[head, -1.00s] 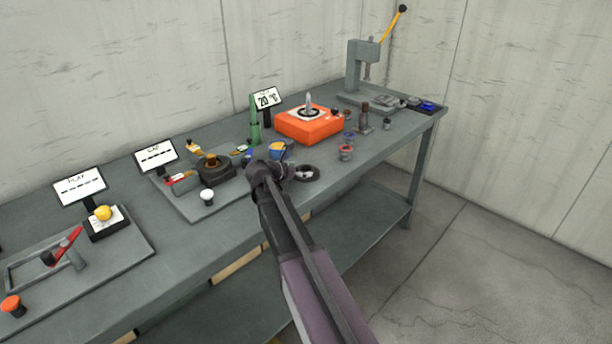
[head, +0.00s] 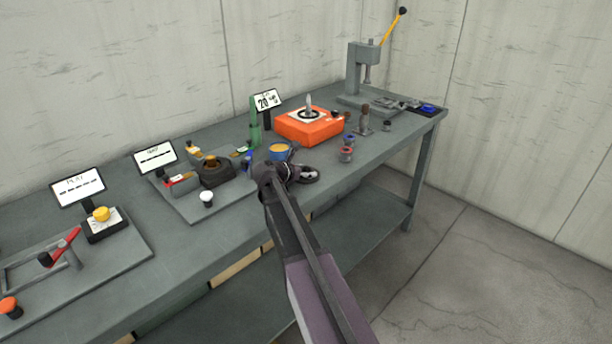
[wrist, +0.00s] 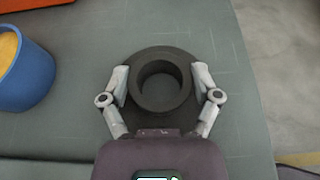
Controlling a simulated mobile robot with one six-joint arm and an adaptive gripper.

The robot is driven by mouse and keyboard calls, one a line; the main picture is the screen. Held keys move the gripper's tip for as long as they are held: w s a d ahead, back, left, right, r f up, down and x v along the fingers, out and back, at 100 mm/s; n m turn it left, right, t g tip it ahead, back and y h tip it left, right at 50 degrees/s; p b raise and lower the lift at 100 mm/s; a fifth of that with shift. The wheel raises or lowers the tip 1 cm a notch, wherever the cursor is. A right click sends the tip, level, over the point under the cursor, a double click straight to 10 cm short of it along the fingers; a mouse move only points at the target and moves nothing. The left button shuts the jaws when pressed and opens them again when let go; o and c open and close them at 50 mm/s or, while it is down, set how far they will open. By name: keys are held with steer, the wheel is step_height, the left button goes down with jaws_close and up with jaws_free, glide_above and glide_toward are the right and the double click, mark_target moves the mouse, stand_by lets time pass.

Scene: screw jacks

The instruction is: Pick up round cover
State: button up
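The round cover is a dark grey disc with a raised open collar (wrist: 160,106) in the wrist view. It lies flat on the grey bench. My gripper (wrist: 160,75) is open, with one pale finger on each side of the collar, over the flange. I see no clear contact between fingers and collar. In the head view, my gripper (head: 299,174) is low at the front edge of the bench, and it partly hides the cover.
A blue cup with yellow contents (wrist: 25,70) stands left of the cover, also in the head view (head: 279,153). An orange box (head: 309,128) is behind. Small parts (head: 346,153) stand to the right. The bench edge is close by the cover.

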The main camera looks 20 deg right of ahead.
steer(key=c, duration=0.7)
steer(key=shift+r, duration=0.2)
step_height(320, 180, up, 4)
steer(key=p, duration=0.4)
steer(key=shift+f, duration=0.15)
steer(key=s, duration=0.5)
steer(key=s+a, duration=0.1)
steer(key=s, duration=0.4)
steer(key=s+r+p, duration=0.1)
steer(key=s, duration=0.5)
steer(key=shift+a, duration=0.4)
steer(key=shift+w+a, duration=0.1)
